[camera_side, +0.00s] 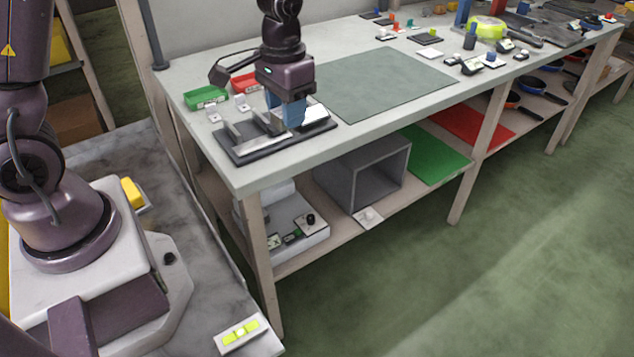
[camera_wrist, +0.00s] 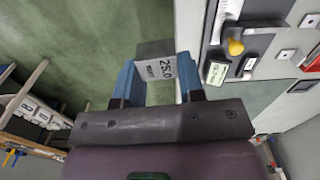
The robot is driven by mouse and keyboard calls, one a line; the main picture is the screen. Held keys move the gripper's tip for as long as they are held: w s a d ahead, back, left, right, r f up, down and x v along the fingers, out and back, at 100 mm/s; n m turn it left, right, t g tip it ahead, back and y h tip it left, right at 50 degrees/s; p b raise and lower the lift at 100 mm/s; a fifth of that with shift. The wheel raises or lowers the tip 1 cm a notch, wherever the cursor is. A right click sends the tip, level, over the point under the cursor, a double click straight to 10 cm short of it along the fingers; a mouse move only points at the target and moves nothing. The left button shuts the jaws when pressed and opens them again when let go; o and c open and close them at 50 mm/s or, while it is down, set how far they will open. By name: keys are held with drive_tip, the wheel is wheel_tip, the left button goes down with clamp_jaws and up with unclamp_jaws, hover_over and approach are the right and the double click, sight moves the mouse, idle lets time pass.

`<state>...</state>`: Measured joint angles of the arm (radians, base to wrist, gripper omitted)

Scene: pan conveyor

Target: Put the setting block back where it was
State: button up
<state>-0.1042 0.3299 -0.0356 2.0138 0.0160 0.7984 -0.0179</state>
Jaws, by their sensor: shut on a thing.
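The setting block (camera_wrist: 155,70) is a grey block with a white label reading 25.0. In the wrist view it sits between the two blue fingers of my gripper (camera_wrist: 160,85), which are shut on it. In the side view my gripper (camera_side: 287,112) points down over the right part of a dark fixture plate (camera_side: 235,158) at the near left end of the bench. The fixture carries grey metal bars (camera_side: 240,132). The block cannot be made out clearly in the side view, and I cannot tell whether it touches the fixture.
A green bin (camera_side: 206,97) and a red bin (camera_side: 245,84) stand behind the fixture. A grey-green mat (camera_side: 385,85) lies clear to the right. Several small items and a yellow-green object (camera_side: 487,27) are at the far end. A grey open box (camera_side: 365,175) is on the lower shelf.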

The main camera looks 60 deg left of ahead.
drive_tip(key=d, duration=0.1)
drive_tip(key=d+f, duration=0.1)
drive_tip(key=shift+d+f+m, duration=0.1)
drive_tip(key=shift+d+m, duration=0.25)
drive_tip(key=shift+m, duration=0.05)
drive_tip(key=a, duration=0.1)
drive_tip(key=a+r, duration=0.1)
drive_tip(key=a+n, duration=0.1)
drive_tip(key=shift+s+a+r, duration=0.1)
drive_tip(key=shift+a+r, duration=0.2)
drive_tip(key=s+a+r, duration=0.1)
drive_tip(key=s+a, duration=0.3)
drive_tip(key=s, duration=0.3)
drive_tip(key=s+a+r+m, duration=0.1)
drive_tip(key=s+a, duration=0.3)
drive_tip(key=s, duration=0.2)
drive_tip(key=shift+s+a, duration=0.35)
